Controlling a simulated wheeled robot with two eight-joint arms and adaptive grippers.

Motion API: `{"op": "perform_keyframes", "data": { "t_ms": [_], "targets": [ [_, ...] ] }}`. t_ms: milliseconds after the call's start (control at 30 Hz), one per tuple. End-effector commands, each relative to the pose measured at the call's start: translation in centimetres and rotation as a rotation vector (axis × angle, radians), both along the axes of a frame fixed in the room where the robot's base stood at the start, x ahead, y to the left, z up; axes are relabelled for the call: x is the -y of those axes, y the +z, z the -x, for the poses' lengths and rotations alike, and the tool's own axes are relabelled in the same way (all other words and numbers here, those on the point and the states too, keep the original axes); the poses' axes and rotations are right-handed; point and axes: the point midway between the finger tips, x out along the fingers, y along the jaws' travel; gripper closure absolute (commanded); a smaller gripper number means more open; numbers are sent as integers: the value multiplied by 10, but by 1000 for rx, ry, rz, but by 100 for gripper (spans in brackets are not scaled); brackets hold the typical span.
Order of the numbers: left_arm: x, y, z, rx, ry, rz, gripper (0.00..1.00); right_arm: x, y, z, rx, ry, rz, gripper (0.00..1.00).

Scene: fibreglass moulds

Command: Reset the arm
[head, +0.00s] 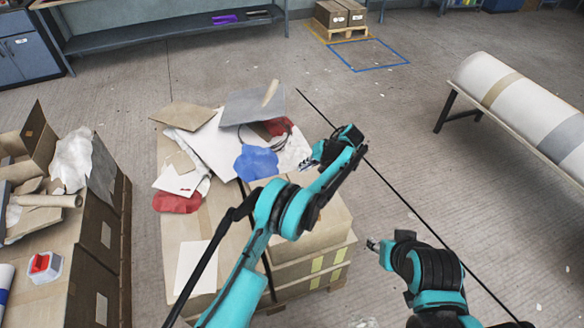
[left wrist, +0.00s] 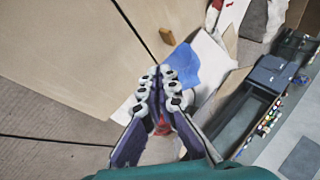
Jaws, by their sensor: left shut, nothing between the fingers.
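My left arm rises from the bottom middle of the head view, with its elbow bent over the boxes. My left gripper (head: 310,163) is above the right edge of the scrap-covered boxes. In the left wrist view the left gripper (left wrist: 166,78) has its fingers together with nothing between them. My right arm is at the lower right, over bare floor. My right gripper (head: 373,244) is small and partly hidden behind its wrist, so its opening is unclear.
Stacked cardboard boxes (head: 330,225) carry a blue cloth (head: 256,163), a red cloth (head: 177,202) and paper scraps. More boxes (head: 100,235) stand at left. A large white roll (head: 520,100) lies on a stand at right.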

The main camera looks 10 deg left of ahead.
Motion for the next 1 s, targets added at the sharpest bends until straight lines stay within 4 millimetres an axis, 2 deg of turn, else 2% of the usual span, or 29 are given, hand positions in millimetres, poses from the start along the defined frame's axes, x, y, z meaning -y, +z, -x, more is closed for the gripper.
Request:
{"op": "perform_keyframes", "data": {
  "t_ms": [33,200,433,533,667,767,867,1000],
  "targets": [
    [10,5,0,0,-4,0,100,0,5,0,0,0,0,60],
    [26,10,0,0,-2,1,100,0,8,0,0,0,0,60],
    [30,11,0,1,-1,1,100,0,8,0,0,0,0,60],
    [25,21,0,1,-5,12,100,0,8,0,0,0,0,60],
    [9,57,4,0,-25,56,100,0,8,0,0,0,0,60],
    [-10,96,15,5,-51,107,100,0,8,0,0,0,0,60],
    [-29,133,33,13,-76,162,100,0,8,0,0,0,0,60],
    [-57,177,67,37,-112,235,100,0,8,0,0,0,0,60]
  ]
}}
